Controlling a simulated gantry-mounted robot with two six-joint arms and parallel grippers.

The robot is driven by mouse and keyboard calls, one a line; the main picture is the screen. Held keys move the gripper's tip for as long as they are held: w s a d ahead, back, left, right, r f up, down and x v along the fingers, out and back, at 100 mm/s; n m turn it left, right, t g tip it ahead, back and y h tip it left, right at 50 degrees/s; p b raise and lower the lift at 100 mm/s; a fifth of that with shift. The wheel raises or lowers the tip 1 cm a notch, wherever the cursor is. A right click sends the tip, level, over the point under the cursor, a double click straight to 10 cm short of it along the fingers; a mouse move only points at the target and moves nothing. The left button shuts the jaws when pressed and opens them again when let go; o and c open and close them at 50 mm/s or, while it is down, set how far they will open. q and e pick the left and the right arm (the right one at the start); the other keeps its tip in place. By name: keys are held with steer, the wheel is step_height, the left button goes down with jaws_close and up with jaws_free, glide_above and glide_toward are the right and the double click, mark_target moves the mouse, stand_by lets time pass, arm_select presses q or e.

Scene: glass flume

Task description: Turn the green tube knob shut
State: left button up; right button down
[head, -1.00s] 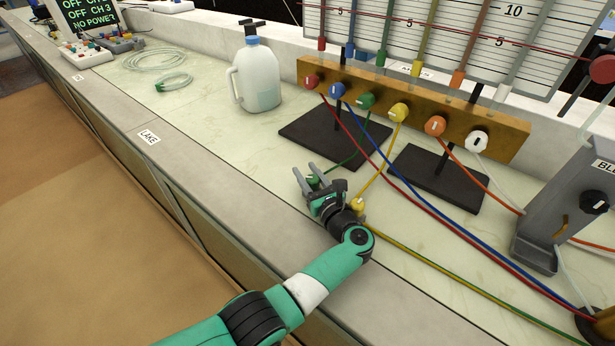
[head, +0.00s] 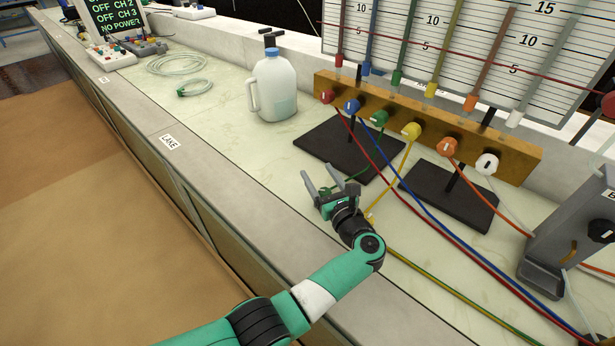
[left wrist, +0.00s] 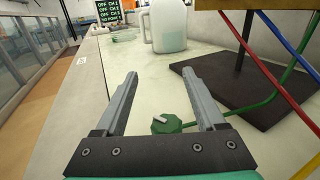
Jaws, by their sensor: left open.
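A green knob (head: 379,118) with a white mark sits third from the left on the brass manifold (head: 430,122). A green tube (head: 374,160) hangs from it towards the bench. In the left wrist view, a green knob-like fitting (left wrist: 166,124) with a pale handle lies low at the bench, on the end of a green tube (left wrist: 262,104). My left gripper (head: 319,170) is open and empty, low over the bench in front of the black stands. In the left wrist view its fingers (left wrist: 160,74) point past the green fitting, which appears between their bases. My right gripper is not in view.
A white jug (head: 273,90) stands behind and left of the gripper. Black stand bases (head: 330,146) lie beyond it. Yellow, red and blue tubes (head: 424,208) cross the bench to its right. Bare bench (head: 235,155) lies to its left.

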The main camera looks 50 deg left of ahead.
arm_select(q)
steer(key=s+d+r+p, duration=0.7)
steer(key=s+r+p, duration=0.1)
steer(key=s, duration=0.3)
steer(key=shift+d+r, duration=0.25)
steer(key=shift+r, duration=0.2)
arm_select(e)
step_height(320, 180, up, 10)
